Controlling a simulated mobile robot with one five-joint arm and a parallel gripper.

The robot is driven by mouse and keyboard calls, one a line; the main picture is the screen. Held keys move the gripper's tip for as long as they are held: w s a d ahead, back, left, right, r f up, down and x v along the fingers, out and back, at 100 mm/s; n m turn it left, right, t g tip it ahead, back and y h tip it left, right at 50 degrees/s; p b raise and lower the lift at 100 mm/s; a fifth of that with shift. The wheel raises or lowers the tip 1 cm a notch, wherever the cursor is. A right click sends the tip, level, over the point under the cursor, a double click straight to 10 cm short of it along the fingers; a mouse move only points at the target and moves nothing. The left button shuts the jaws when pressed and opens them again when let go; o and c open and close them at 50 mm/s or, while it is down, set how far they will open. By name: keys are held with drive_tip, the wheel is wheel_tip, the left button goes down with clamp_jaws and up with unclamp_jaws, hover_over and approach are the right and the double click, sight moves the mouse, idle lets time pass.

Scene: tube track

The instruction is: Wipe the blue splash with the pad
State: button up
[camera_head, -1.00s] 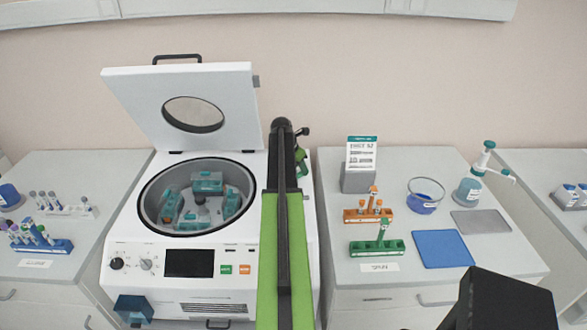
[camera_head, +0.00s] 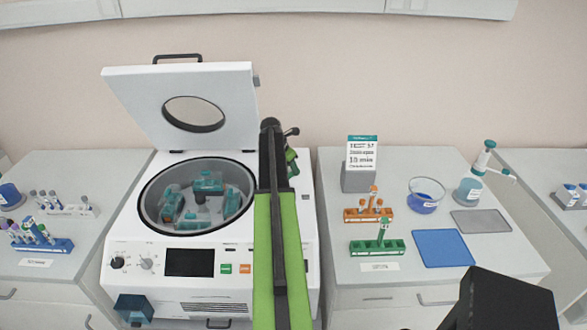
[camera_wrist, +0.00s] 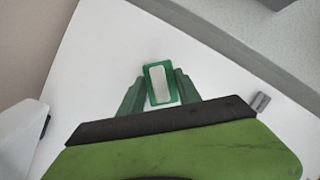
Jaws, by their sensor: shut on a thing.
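My gripper (camera_wrist: 158,90) is shut on a small green-rimmed block with a white face, which I take to be the pad (camera_wrist: 158,84). In the wrist view it is over the white top of the centrifuge, and whether the pad touches that top I cannot tell. In the head view the green gripper (camera_head: 291,163) shows behind my arm, by the right side of the centrifuge. The pad is not clear there. I cannot make out the blue splash in either view; my arm hides part of the centrifuge top.
The open centrifuge (camera_head: 215,255) has its lid (camera_head: 150,110) raised at the left. On the right bench are an orange rack (camera_head: 367,215), a green rack (camera_head: 376,247), a beaker of blue liquid (camera_head: 424,203), a dispenser bottle (camera_head: 470,188) and a blue mat (camera_head: 443,249).

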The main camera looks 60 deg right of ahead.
sight(302, 172)
drive_tip(key=shift+w+a, duration=0.5)
drive_tip(key=shift+w, duration=0.4)
drive_tip(key=shift+w+a, duration=0.5)
drive_tip(key=shift+w, duration=0.45)
drive_tip(key=shift+w+a, duration=0.5)
drive_tip(key=shift+w, duration=0.4)
drive_tip(key=shift+s+d, duration=0.55)
drive_tip(key=shift+s, duration=0.45)
drive_tip(key=shift+s+d, duration=0.5)
drive_tip(key=shift+s, duration=0.55)
drive_tip(key=shift+s+d, duration=0.55)
drive_tip(key=shift+s, duration=0.45)
drive_tip(key=shift+s, duration=0.1)
drive_tip(key=shift+s+d, duration=0.4)
drive_tip(key=shift+s, duration=0.3)
drive_tip(key=shift+s+d, duration=0.4)
drive_tip(key=shift+s, duration=0.25)
wheel_tip(302, 172, up, 6)
drive_tip(key=p, duration=0.6)
